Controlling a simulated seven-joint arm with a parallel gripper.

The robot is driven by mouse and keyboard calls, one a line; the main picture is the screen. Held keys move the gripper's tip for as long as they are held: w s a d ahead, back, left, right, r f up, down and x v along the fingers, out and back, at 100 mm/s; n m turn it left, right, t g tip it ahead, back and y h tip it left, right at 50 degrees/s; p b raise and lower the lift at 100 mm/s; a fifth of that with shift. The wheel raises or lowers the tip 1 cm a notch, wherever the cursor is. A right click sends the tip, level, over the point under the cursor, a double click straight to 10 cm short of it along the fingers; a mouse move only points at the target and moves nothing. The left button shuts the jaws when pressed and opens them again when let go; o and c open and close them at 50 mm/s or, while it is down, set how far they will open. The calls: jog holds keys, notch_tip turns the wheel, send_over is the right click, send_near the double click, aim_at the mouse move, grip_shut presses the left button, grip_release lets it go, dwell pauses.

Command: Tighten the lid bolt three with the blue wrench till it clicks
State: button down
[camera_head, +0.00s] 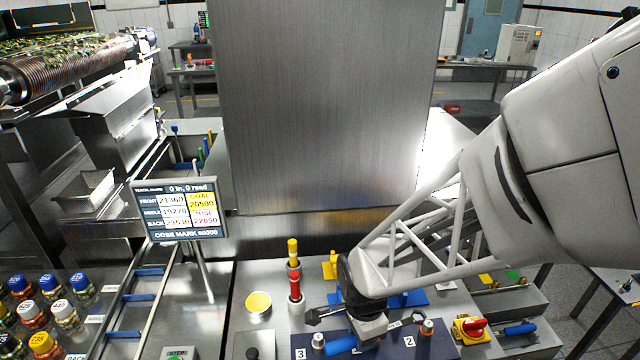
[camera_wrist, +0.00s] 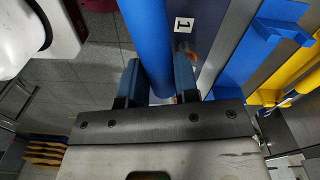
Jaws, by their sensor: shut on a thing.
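My gripper (camera_head: 370,328) is low over the dark blue lid plate (camera_head: 400,350), shut on the blue handle of the wrench (camera_head: 341,346). In the wrist view the blue wrench handle (camera_wrist: 148,40) runs between the two fingers (camera_wrist: 157,82). A bolt (camera_head: 318,340) stands beside the label 3 (camera_head: 300,353), just left of the handle. Another bolt (camera_head: 428,327) stands near the label 2 (camera_head: 409,341). A label 1 (camera_wrist: 184,25) shows in the wrist view. My gripper partly hides the wrench, and I cannot tell whether its head is on a bolt.
A monitor (camera_head: 180,208) stands at left. Red and yellow cylinders (camera_head: 294,275) and a yellow-topped can (camera_head: 258,303) stand behind the plate. A large metal panel (camera_head: 325,100) rises behind.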

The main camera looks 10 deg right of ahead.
jog(key=s+a+r+n, duration=0.1)
jog(key=s+a+n, duration=0.3)
jog(key=a, duration=0.3)
jog(key=s+a+r+n, duration=0.2)
jog(key=s+a+n, duration=0.2)
jog(key=a, duration=0.4)
jog(key=shift+a+n+h, duration=0.3)
jog(key=shift+n+h, duration=0.1)
jog(key=shift+n, duration=0.2)
jog(key=shift+f, duration=4.5)
jog(key=shift+w+a, duration=0.1)
jog(key=shift+w, duration=0.05)
jog(key=shift+w+a+m, duration=0.5)
jog(key=shift+a+m, duration=0.25)
jog(key=shift+m, duration=0.05)
jog(key=shift+w+a, duration=0.1)
jog(key=shift+w, duration=0.05)
dwell(0.3)
